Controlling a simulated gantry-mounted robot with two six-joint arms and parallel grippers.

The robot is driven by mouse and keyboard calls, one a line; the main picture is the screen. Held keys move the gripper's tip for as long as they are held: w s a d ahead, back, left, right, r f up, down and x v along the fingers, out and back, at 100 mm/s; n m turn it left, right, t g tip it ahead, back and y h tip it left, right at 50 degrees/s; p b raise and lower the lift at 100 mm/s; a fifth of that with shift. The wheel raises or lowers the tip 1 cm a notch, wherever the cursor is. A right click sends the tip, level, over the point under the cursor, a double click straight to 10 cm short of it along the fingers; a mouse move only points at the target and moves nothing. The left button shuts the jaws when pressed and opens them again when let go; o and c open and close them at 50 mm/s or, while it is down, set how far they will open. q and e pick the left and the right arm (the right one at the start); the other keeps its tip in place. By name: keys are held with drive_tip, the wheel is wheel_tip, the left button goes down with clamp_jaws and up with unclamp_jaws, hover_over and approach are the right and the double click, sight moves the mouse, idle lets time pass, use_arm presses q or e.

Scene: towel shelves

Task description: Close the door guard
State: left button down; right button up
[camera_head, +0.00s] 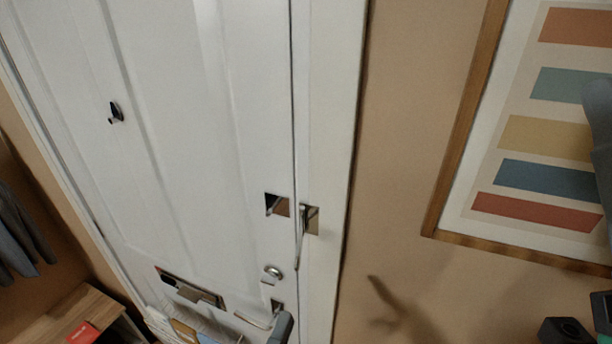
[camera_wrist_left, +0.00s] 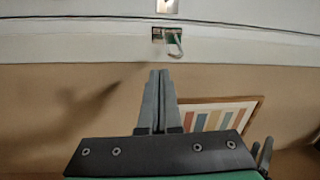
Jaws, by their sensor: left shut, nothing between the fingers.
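The door guard is in two metal parts. A plate with a small catch (camera_head: 277,205) is on the white door, and a plate with a swing bar (camera_head: 300,242) is on the frame beside it. The bar stands out from the frame, apart from the door catch. In the left wrist view the bar (camera_wrist_left: 175,45) projects beyond my fingertips. My left gripper (camera_wrist_left: 158,73) is shut and empty, in front of the wall beside the frame. Its grey tip (camera_head: 283,325) shows at the bottom of the head view. Dark parts of my right arm show at the right edge; its jaws are unclear.
The door (camera_head: 180,130) looks closed in its frame, with a round lock (camera_head: 272,272) and a lever handle low down. A framed striped poster (camera_head: 545,130) hangs on the wall at right. A wooden shelf (camera_head: 70,312) stands lower left. The wall beside the frame is bare.

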sight(300, 243)
use_arm(q)
wheel_tip(300, 243, up, 5)
drive_tip(key=s+d+m+g+h+p, duration=0.1)
drive_tip(key=s+d+p, duration=0.15)
drive_tip(key=p, duration=0.25)
drive_tip(key=w+p, duration=0.2)
drive_tip(key=w, duration=0.8)
drive_tip(key=shift+d, duration=0.15)
use_arm(e)
wheel_tip(300, 243, up, 11)
drive_tip(key=shift+f, duration=0.15)
